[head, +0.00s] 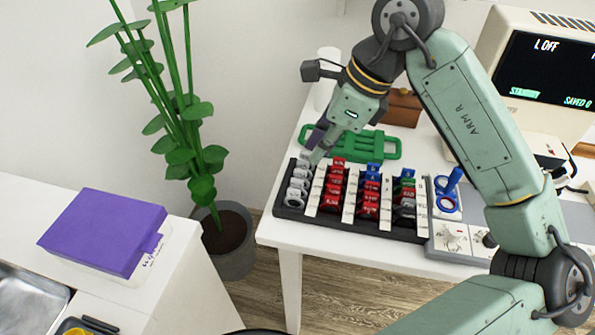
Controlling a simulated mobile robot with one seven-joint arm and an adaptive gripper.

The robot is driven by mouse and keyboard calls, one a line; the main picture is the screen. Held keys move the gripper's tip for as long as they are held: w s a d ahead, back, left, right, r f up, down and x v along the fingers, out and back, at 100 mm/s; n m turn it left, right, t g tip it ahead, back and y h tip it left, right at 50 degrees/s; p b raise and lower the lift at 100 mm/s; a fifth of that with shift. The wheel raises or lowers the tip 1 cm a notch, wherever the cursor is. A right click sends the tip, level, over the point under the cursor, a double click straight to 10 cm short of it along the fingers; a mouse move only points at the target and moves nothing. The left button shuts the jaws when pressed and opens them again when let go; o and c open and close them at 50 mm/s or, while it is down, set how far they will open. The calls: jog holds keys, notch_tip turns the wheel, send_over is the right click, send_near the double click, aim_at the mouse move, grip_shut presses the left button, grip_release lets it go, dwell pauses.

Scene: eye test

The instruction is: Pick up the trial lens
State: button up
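The trial lenses stand in a dark tray (277,207) on the white table. They are in several rows: grey-rimmed lenses (293,199) at the left, then red ones (333,190), then red and blue ones, then a mixed row at the right. My gripper (313,154) points down at the back end of the left, grey row. Its fingertips are at or just above the hindmost grey lenses and partly hide them. I cannot tell whether the fingers touch a lens or how far apart they are.
A green handled rack (391,148) and a brown box (403,108) stand behind the tray. A purple box (103,230) sits on the left counter; a potted plant (229,240) stands between.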

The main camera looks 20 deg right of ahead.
aim_at(301, 170)
jog(key=x, duration=0.2)
jog(key=p+x, duration=0.1)
jog(key=x, duration=0.2)
jog(key=p+x, duration=0.1)
jog(key=x, duration=0.1)
jog(key=shift+w+a+f, duration=0.25)
jog(key=shift+a, duration=0.2)
grip_shut()
notch_tip(301, 170, up, 28)
jog(key=b, duration=0.2)
jog(key=shift+d, duration=0.15)
